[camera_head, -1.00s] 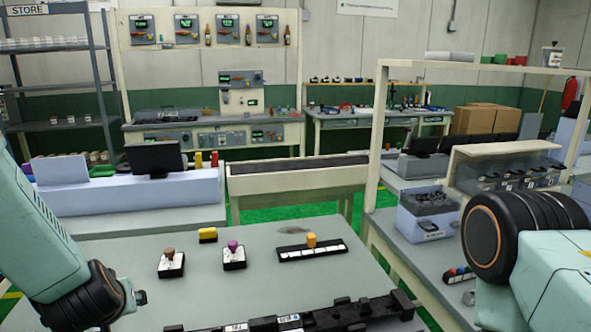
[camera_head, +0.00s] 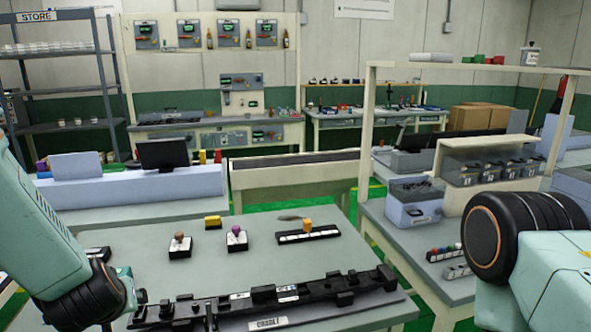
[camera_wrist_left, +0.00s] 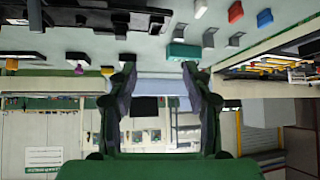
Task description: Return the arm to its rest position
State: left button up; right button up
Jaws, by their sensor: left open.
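My left arm enters the head view from the left, and its gripper (camera_head: 140,303) shows only in part, low at the near left over the table (camera_head: 340,262). In the left wrist view the gripper (camera_wrist_left: 160,68) has its two dark fingers spread with nothing between them. A long black trim strip (camera_head: 365,284) with a white label lies along the table's near side.
A yellow-topped block (camera_head: 212,221) stands at the table's far side. A side bench at the right carries a grey bin (camera_head: 413,205) and a row of coloured pieces (camera_head: 445,252). The table's middle has bare space.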

pick_arm(q)
jog(key=s+d+f+m+g+h+b, duration=0.1)
jog(key=s+d+f+b, duration=0.15)
jog(key=s+f, duration=0.4)
jog(key=s+d+f+m+g+h+b, duration=0.1)
jog(key=s+d+f+h+b, duration=0.15)
jog(key=f, duration=0.75)
jog(key=s+d+f+m+g+b, duration=0.1)
jog(key=s+f+g+b, duration=0.2)
jog(key=s+f, duration=0.6)
jog(key=s+d+f+m+g+b, duration=0.1)
jog(key=s+d+f+g+b, duration=0.1)
jog(key=s+f, duration=0.8)
jog(key=s+g+b, duration=0.1)
jog(key=s, duration=0.3)
jog(key=shift+s+d+m+h, duration=0.15)
jog(key=shift+d+m+h, duration=0.1)
jog(key=shift+m+h, duration=0.1)
